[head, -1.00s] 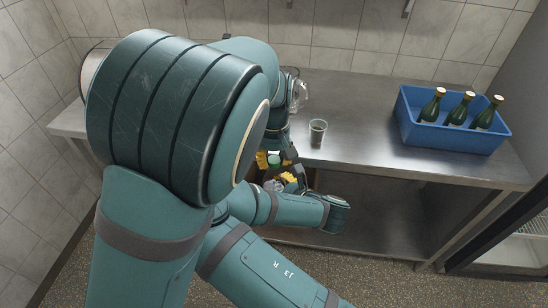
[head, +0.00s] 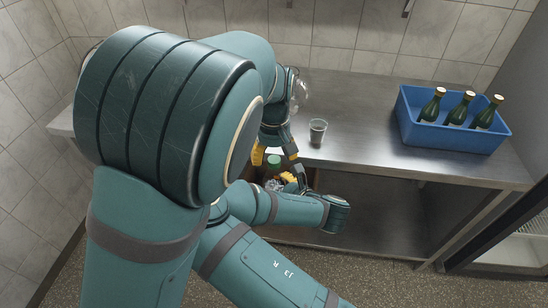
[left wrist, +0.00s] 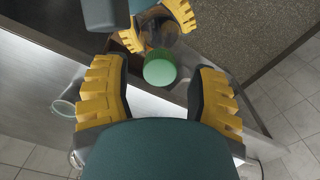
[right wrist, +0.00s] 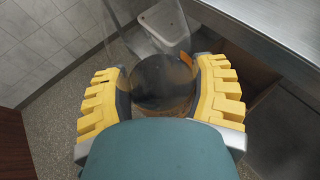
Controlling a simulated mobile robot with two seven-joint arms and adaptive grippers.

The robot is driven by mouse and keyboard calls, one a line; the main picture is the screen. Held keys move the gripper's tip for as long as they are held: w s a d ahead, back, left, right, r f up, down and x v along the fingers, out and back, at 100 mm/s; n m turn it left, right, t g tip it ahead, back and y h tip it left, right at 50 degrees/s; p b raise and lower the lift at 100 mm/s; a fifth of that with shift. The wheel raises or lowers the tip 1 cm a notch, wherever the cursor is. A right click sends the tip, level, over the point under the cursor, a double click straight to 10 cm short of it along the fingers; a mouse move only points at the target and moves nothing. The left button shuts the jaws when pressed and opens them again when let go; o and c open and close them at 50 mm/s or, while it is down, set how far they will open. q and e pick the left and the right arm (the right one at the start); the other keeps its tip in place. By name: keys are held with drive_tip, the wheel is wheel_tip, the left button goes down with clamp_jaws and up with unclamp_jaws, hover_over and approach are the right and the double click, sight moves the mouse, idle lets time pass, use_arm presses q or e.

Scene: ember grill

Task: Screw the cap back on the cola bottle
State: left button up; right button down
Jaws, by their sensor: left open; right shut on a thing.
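The cola bottle (left wrist: 163,38) shows dark and see-through in the left wrist view, with the green cap (left wrist: 160,68) at its top end. I cannot tell whether the cap is threaded on. The cap also shows in the head view (head: 273,159). My left gripper (head: 274,154) is open above the cap, its yellow fingers spread to either side and apart from it. My right gripper (right wrist: 160,95) is shut on the bottle, which shows dark brown between its fingers in the right wrist view. My arms hide part of the bottle in the head view.
A small cup (head: 317,132) stands on the steel counter (head: 365,120), near a clear glass vessel (head: 301,90). A blue crate (head: 455,137) with several green bottles sits at the counter's right. The counter between cup and crate is clear.

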use_arm(q)
wheel_tip(320, 180, up, 11)
idle(0.3)
drive_tip(key=shift+a+f, duration=0.1)
idle(0.4)
drive_tip(key=a+f, duration=0.6)
drive_tip(key=f, duration=0.7)
drive_tip(key=a+f, duration=0.6)
drive_tip(key=f, duration=0.6)
drive_tip(key=s+a+f+t+h, duration=0.1)
drive_tip(key=s+f+h, duration=0.1)
drive_tip(key=s+f, duration=0.3)
drive_tip(key=s+f+t+h, duration=0.1)
drive_tip(key=s+f, duration=0.5)
drive_tip(key=s, duration=0.4)
drive_tip(key=shift+s+a+h, duration=0.3)
drive_tip(key=shift+a+h, duration=0.1)
drive_tip(key=shift+f, duration=0.1)
